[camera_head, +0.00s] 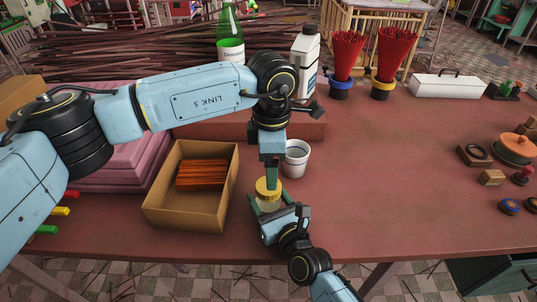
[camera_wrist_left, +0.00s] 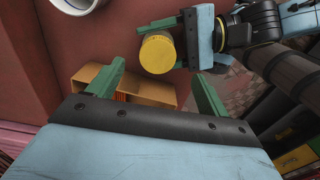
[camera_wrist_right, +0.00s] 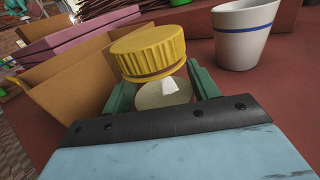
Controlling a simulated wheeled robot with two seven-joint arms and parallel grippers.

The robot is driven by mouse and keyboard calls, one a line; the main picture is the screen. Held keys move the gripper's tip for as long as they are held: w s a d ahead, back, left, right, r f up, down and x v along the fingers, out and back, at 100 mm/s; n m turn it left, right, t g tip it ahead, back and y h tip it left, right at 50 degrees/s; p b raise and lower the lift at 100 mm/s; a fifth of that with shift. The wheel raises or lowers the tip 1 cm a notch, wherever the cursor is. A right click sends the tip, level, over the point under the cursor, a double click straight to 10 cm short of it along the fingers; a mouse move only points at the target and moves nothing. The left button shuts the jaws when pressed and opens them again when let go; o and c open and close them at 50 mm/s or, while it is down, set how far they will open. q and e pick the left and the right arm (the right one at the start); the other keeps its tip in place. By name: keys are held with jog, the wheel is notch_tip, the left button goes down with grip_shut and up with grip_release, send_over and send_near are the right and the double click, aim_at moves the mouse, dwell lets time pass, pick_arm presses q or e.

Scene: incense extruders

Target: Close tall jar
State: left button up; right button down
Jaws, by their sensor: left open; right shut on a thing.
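The tall jar has a pale, clear body (camera_wrist_right: 163,93) and a ribbed yellow lid (camera_wrist_right: 148,52). The lid also shows in the head view (camera_head: 265,189) and from above in the left wrist view (camera_wrist_left: 158,53). It sits over the jar's mouth with a brownish band at its lower edge; I cannot tell whether it is fully tight. My right gripper (camera_wrist_right: 161,92) is shut on the jar's body, below the lid. My left gripper (camera_wrist_left: 160,88) points down above the lid, open and empty, its fingers apart from the lid in its own view.
A white cup (camera_head: 296,160) stands close behind the jar. A cardboard box (camera_head: 154,212) with orange-brown sticks is at the left. A white bottle (camera_head: 304,62) and red stick bundles (camera_head: 346,55) stand behind. Wooden pieces (camera_head: 491,177) lie far right; the table's middle right is clear.

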aim_at(268, 199)
pick_arm(q)
jog(key=n, duration=0.5)
jog(key=shift+r+n, duration=0.15)
jog(key=shift+n, duration=0.25)
jog(key=n, duration=0.5)
jog(key=shift+r+n, duration=0.2)
jog(key=shift+n, duration=0.1)
jog(key=n, duration=0.5)
jog(key=shift+a+r+n, duration=0.15)
jog(key=shift+n, duration=0.15)
jog(key=n, duration=0.5)
jog(key=shift+w+a+r, duration=0.1)
jog(key=shift+r, duration=0.05)
jog(key=shift+f, duration=4.05)
jog(key=shift+c, duration=0.3)
jog(key=c, duration=1)
